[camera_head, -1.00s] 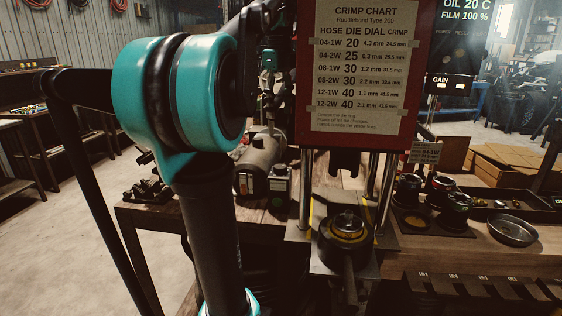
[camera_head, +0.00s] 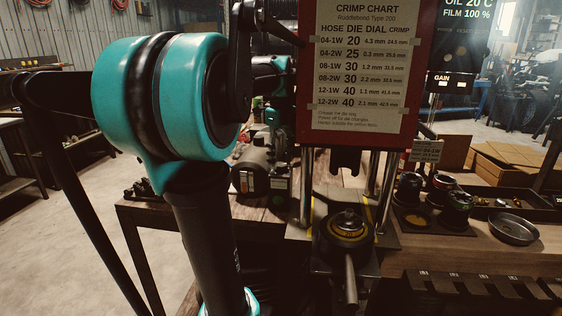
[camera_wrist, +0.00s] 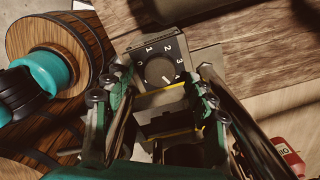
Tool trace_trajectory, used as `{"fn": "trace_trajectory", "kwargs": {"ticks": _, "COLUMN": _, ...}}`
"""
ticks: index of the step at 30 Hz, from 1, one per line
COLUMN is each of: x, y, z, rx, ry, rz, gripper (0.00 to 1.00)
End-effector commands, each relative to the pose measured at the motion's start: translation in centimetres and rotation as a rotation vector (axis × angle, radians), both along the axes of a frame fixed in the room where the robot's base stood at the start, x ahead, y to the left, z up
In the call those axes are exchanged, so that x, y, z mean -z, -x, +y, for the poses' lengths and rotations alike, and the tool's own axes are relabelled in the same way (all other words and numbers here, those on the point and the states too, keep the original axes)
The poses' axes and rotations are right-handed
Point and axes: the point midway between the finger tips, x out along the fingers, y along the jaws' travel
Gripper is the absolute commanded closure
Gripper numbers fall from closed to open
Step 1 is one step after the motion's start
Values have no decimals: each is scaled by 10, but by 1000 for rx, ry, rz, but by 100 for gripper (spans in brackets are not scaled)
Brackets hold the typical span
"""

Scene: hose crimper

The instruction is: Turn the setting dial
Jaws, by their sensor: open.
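The setting dial (camera_wrist: 160,70) shows in the wrist view as a round grey knob on a dark panel, with white numbers around it. A light mark on the knob seems to point to the lower right, but its exact setting is hard to read. My gripper (camera_wrist: 164,84) is open and empty. Its two fingers stand apart on the left and right of the dial panel in the picture. I cannot tell how far the fingertips are from the knob. In the head view my arm covers much of the left side, and neither gripper nor dial can be made out.
A wooden bench (camera_head: 440,250) holds cups and a round metal dish (camera_head: 513,229) at the right.

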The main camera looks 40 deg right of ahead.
Motion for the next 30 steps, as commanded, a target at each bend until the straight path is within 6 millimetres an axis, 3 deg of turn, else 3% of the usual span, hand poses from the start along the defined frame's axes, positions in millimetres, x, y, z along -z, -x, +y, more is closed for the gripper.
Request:
{"fn": "trace_trajectory", "kwargs": {"ticks": 5, "x": 12, "y": 0, "z": 0, "rx": 0, "ry": 0, "rz": 0, "gripper": 44}}
{"fn": "trace_trajectory", "kwargs": {"ticks": 14, "x": 13, "y": 0, "z": 0, "rx": 0, "ry": 0, "rz": 0, "gripper": 44}}
{"fn": "trace_trajectory", "kwargs": {"ticks": 26, "x": 13, "y": 0, "z": 0, "rx": 0, "ry": 0, "rz": 0, "gripper": 93}}
{"fn": "trace_trajectory", "kwargs": {"ticks": 30, "x": 13, "y": 0, "z": 0, "rx": -23, "ry": 0, "rz": 0, "gripper": 94}}
